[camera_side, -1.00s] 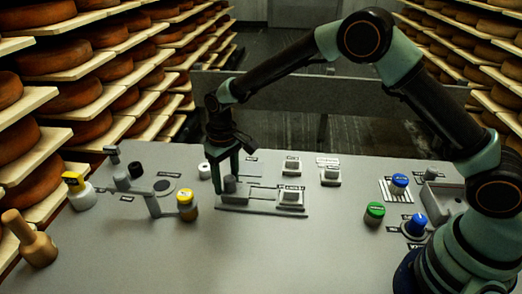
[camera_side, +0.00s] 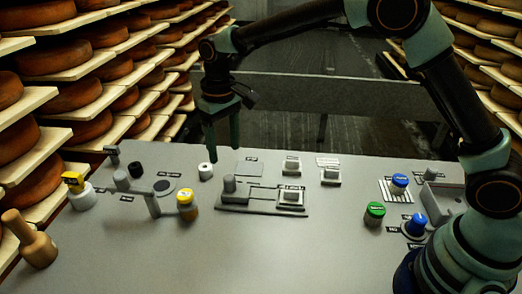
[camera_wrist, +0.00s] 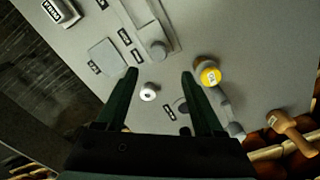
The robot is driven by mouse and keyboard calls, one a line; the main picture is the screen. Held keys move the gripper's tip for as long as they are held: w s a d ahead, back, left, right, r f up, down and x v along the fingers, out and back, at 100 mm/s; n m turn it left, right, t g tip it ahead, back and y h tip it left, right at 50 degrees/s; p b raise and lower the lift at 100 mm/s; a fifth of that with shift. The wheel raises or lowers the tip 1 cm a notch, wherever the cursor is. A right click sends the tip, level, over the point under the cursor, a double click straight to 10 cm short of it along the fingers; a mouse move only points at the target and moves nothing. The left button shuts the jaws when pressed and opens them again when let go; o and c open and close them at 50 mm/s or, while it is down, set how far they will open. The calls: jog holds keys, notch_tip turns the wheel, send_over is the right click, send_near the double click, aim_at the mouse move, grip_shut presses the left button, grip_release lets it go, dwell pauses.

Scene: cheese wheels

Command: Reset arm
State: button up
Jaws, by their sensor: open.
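My gripper (camera_side: 223,154) hangs above the back part of the grey table (camera_side: 270,250) in the side view, fingers pointing down. In the wrist view my gripper (camera_wrist: 160,75) shows two dark green fingers spread apart with nothing held between them. A small white ring (camera_side: 206,171) stands on the table close to the fingers in the side view. It also shows in the wrist view (camera_wrist: 149,92), below and between the fingers. A grey fixture with a peg (camera_side: 236,190) and a square block (camera_side: 291,198) lies in front of the gripper.
A yellow-capped jar (camera_side: 186,204) stands left of the middle. A wooden-handled tool (camera_side: 30,240) is at the front left. Cheese shelves (camera_side: 60,130) line both sides. The front middle is clear.

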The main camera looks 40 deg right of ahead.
jog(key=shift+r, duration=0.85)
jog(key=s+d+r+m+t, duration=0.1)
jog(key=s+d+r+t, duration=0.2)
jog(key=s+d+r, duration=0.6)
jog(key=s+d+m+t, duration=0.1)
jog(key=s+d+t, duration=0.1)
jog(key=s+d, duration=0.6)
jog(key=shift+s+t, duration=0.3)
jog(key=shift+s, duration=0.95)
